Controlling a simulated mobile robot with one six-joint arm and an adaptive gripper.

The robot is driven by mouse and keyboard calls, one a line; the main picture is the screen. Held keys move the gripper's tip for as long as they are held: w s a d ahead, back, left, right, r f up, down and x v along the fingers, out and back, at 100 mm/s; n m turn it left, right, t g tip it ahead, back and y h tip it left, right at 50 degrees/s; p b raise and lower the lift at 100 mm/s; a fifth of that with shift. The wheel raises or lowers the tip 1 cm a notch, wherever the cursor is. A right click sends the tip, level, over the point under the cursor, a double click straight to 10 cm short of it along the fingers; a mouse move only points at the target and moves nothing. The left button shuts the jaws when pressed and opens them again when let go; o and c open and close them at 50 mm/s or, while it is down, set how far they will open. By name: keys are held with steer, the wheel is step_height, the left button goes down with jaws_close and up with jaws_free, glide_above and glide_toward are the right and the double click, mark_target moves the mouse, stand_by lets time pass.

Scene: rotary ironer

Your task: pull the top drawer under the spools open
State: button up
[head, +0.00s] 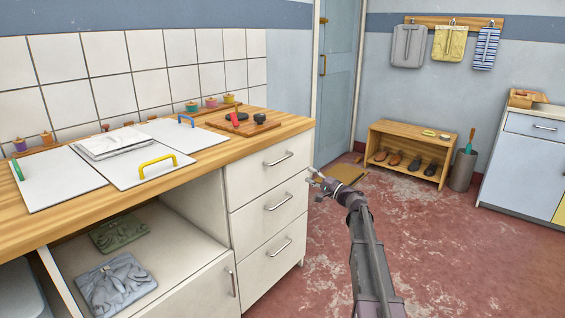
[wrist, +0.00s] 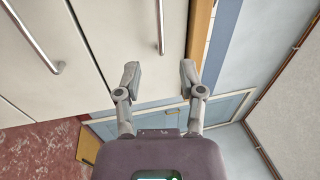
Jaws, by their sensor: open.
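The top drawer (head: 262,172) is the uppermost of three white drawers under the right end of the wooden counter; it looks shut. Its metal bar handle (head: 279,158) also shows in the wrist view (wrist: 161,25), ahead of the gap between my fingers. Small coloured spools (head: 211,102) stand along the back of the counter, above and behind the drawers. My gripper (head: 316,183) is to the right of the drawer fronts and lower than the top handle. In the wrist view my gripper (wrist: 160,73) is open and empty, its fingertips apart from the handle.
The second handle (head: 278,200) and third handle (head: 275,251) are below. The wooden counter edge (wrist: 200,35) runs beside the top drawer. A low shoe bench (head: 412,152) and bin (head: 462,171) stand at the back. The red floor before the drawers looks free.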

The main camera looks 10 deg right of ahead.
mark_target(282, 159)
steer(key=shift+w+a, duration=0.1)
steer(key=p+x, duration=0.2)
steer(key=x, duration=1.1)
steer(key=shift+w+a+r+p, duration=0.15)
steer(key=shift+w+a+p, duration=0.05)
steer(key=shift+p, duration=0.15)
jaws_close()
